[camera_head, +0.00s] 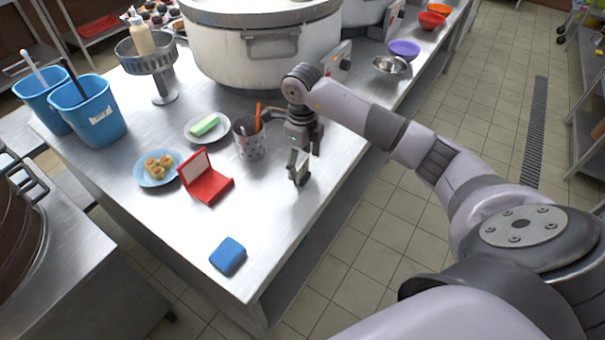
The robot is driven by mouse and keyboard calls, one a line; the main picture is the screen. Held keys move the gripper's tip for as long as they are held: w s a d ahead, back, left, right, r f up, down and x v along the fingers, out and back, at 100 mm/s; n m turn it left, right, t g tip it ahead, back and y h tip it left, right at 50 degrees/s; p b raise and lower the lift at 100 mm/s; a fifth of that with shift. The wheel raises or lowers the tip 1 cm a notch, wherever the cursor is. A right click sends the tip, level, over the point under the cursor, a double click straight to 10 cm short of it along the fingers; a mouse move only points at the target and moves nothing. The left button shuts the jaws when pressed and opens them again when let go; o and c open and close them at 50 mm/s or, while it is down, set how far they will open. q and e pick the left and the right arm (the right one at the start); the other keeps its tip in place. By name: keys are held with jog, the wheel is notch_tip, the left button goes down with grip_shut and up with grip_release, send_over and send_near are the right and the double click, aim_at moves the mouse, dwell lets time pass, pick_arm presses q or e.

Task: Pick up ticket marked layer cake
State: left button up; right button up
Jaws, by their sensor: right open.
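No ticket with readable "layer cake" lettering shows in the head view. A red hinged case (208,188) stands open on the steel counter, with a pale panel inside its raised lid; I cannot read any mark on it. My right gripper (299,178) is open and points down over the right part of the counter, to the right of the perforated metal holder (250,149). A pale patch shows around its fingers; I cannot tell whether it is part of the gripper or a separate thing. My left gripper is not in view.
The steel counter (180,225) also bears a blue folded cloth or sponge (228,256), a plate of pastries (158,183), a plate with a green block (204,125) and a large stockpot (262,65). Blue bins (97,115) stand at left. The counter's front is mostly clear.

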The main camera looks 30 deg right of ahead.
aim_at(302, 164)
notch_tip(302, 164, down, 4)
jog(key=shift+s+f+p, duration=0.1)
jog(key=shift+p, duration=0.35)
jog(key=shift+c, duration=0.3)
jog(key=c, duration=1.4)
jog(key=shift+c, duration=0.2)
